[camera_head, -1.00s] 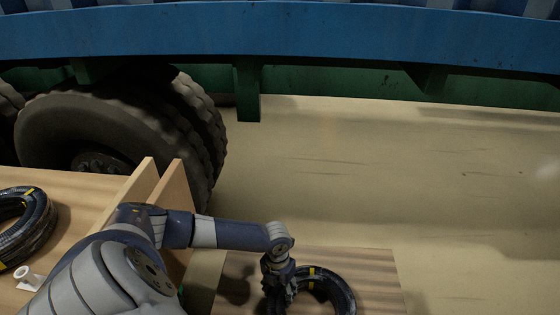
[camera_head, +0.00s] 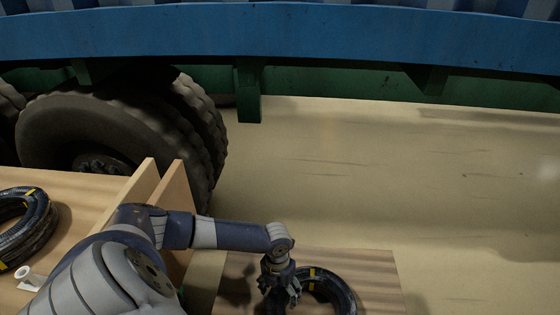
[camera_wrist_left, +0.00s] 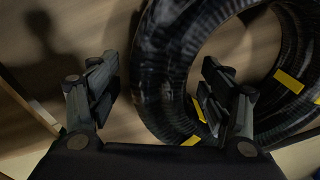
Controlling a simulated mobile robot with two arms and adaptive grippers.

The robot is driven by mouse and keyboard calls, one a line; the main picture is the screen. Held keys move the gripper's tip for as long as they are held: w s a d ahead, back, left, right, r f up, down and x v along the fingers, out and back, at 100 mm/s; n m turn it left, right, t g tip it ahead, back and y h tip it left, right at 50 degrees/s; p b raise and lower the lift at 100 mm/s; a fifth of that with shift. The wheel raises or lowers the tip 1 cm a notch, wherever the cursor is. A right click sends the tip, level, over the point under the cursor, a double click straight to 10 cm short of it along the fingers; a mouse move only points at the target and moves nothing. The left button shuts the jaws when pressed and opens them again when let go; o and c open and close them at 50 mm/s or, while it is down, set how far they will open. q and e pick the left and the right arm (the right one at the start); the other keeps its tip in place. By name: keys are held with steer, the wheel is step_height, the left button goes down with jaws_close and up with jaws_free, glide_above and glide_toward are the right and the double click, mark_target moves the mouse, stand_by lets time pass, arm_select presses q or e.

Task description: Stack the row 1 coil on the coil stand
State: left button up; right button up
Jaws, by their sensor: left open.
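A black ribbed hose coil (camera_head: 338,287) with yellow tape lies on a wooden board at the bottom centre. It fills the right of the left wrist view (camera_wrist_left: 172,62). My left gripper (camera_head: 282,297) is at the coil's left side and points down. In the wrist view the gripper (camera_wrist_left: 160,78) is open, with one finger outside the coil and the other over its central hole, so the coil's band lies between them. I cannot tell whether the fingers touch it. Black coils (camera_head: 38,232) with yellow tape lie at the left edge. My right gripper is not in view.
The wooden board (camera_head: 378,270) is bare right of the coil. A white spool-like piece (camera_head: 28,275) lies near the left coils. A large wheel (camera_head: 90,130) and a blue beam are behind.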

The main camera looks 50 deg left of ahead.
arm_select(q)
steer(key=shift+r, duration=0.15)
steer(key=shift+w+a+r+p, duration=0.1)
steer(key=shift+a+r+p, duration=0.05)
steer(key=shift+r+p, duration=1.5)
steer(key=shift+a+r+p, duration=0.1)
steer(key=shift+r+p, duration=1.4)
steer(key=shift+r, duration=0.25)
step_height(320, 180, up, 12)
steer(key=shift+a, duration=0.45)
